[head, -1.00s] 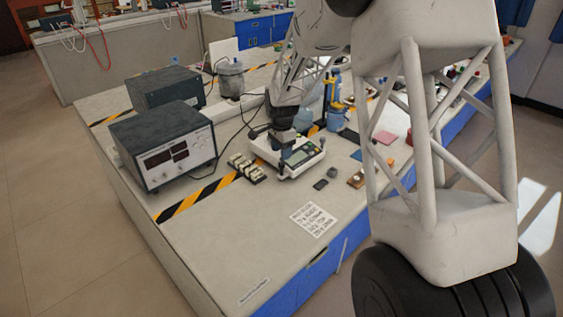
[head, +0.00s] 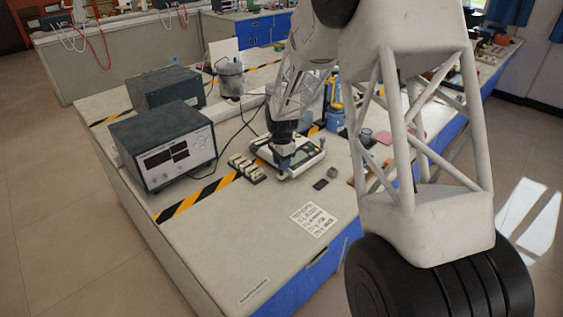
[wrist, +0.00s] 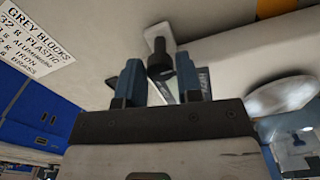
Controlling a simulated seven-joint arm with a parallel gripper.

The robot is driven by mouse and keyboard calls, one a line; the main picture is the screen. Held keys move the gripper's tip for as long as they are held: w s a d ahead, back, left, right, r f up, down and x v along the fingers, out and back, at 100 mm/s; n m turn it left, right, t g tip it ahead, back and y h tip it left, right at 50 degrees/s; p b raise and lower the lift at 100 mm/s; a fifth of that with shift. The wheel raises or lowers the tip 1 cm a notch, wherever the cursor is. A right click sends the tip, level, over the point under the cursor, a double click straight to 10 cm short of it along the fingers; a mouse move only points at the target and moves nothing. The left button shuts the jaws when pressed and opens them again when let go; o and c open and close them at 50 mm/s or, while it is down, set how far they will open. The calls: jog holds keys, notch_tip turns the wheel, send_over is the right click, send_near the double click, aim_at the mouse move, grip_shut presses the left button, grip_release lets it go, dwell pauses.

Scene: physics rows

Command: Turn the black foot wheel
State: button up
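The white balance (head: 307,165) stands on the bench with a display on its top. In the wrist view, a black foot wheel (wrist: 159,65) shows as a small dark cylinder beside a pale tab (wrist: 160,35). My gripper (wrist: 158,75) is open, its two blue fingers on either side of the wheel in the picture. A gap shows at each side; I cannot tell how deep the wheel sits between them. In the head view my gripper (head: 286,158) is low at the balance's near left part, and the wheel is hidden there.
A row of small blocks (head: 247,168) lies left of the balance. A power supply (head: 163,145) stands farther left. A printed card (head: 313,218) and a small dark pad (head: 321,184) lie in front.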

jog(key=c, duration=0.5)
jog(key=shift+n, duration=0.3)
jog(key=n, duration=0.3)
jog(key=shift+n, duration=2.1)
jog(key=o, duration=0.9)
jog(key=shift+o, duration=0.2)
jog(key=shift+r, duration=0.1)
